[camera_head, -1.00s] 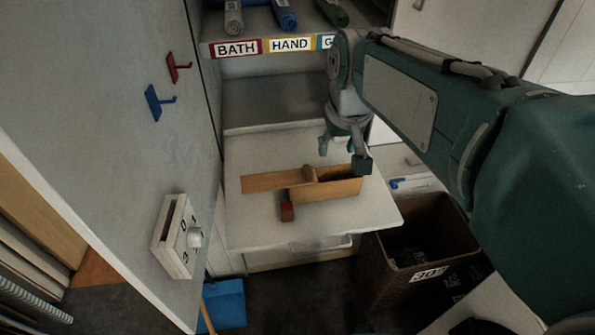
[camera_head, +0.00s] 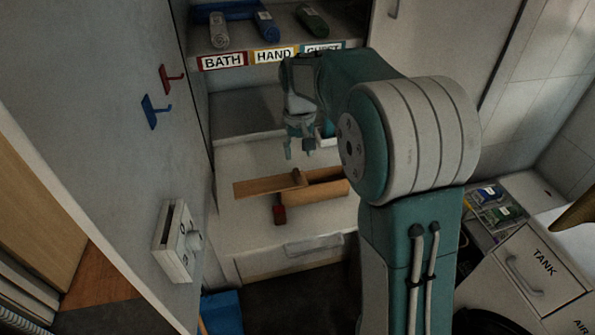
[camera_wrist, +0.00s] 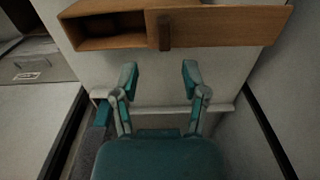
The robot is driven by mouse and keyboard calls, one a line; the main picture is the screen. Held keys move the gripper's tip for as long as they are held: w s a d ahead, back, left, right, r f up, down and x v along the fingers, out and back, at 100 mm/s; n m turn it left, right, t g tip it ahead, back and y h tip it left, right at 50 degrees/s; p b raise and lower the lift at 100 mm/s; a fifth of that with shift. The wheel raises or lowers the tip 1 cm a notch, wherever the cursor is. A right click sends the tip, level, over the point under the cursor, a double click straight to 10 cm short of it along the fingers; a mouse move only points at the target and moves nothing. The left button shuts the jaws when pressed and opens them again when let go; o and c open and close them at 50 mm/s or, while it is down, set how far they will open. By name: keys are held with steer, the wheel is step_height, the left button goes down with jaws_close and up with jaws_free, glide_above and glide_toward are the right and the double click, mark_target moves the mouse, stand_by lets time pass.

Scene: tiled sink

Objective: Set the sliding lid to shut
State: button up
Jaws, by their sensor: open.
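The wooden sliding lid (camera_head: 262,187) sticks out to the left of its wooden box (camera_head: 328,192) on the white surface. The box's right part is uncovered. A small upright handle (camera_head: 297,178) stands at the lid's right end. In the wrist view the lid (camera_wrist: 230,26) is at right, its handle (camera_wrist: 164,31) in the middle, and the dark open box (camera_wrist: 105,42) at left. My gripper (camera_head: 300,154) is behind the box in the head view. It is open and empty, its fingers (camera_wrist: 160,76) pointing toward the handle with a gap, not touching it.
A shelf (camera_head: 270,60) with rolled towels is behind. A wall with hooks and a dial box (camera_head: 175,241) stands at left. A blue bin (camera_head: 222,311) is on the floor.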

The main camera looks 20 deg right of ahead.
mark_target(297, 172)
steer(key=f, duration=0.4)
steer(key=a+f, duration=0.1)
steer(key=f, duration=0.1)
steer(key=shift+f, duration=0.2)
steer(key=shift+d+f, duration=0.1)
steer(key=shift+f, duration=0.1)
steer(key=shift+d, duration=0.1)
steer(key=shift+c, duration=0.3)
jaws_close()
